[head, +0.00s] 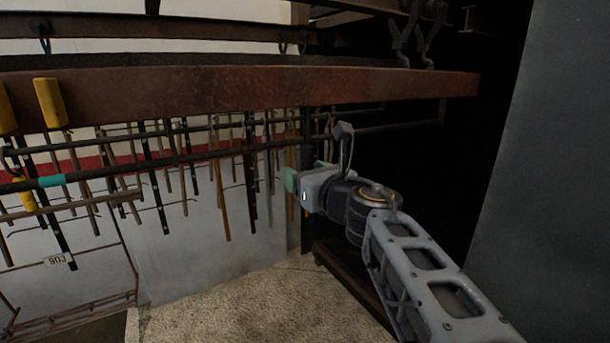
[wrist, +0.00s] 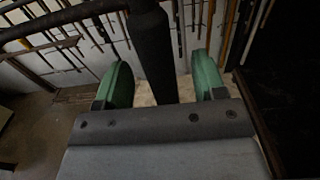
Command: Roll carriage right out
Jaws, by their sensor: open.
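My gripper (head: 300,174) is at the middle right in the head view, below the rusty beam (head: 240,88). In the wrist view its two green fingers (wrist: 162,64) are apart. In the head view a dark upright post (head: 307,135) stands just behind the fingers. Dark horizontal rails (head: 130,168) run under the beam, with many rods hanging from them. I cannot tell which part is the carriage.
Yellow blocks (head: 50,103) hang on the beam at the left. A tag (head: 58,260) reading 503 hangs low on the left. A plain dark grey panel (head: 550,160) stands at the right. Speckled pale floor (head: 240,305) lies clear below.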

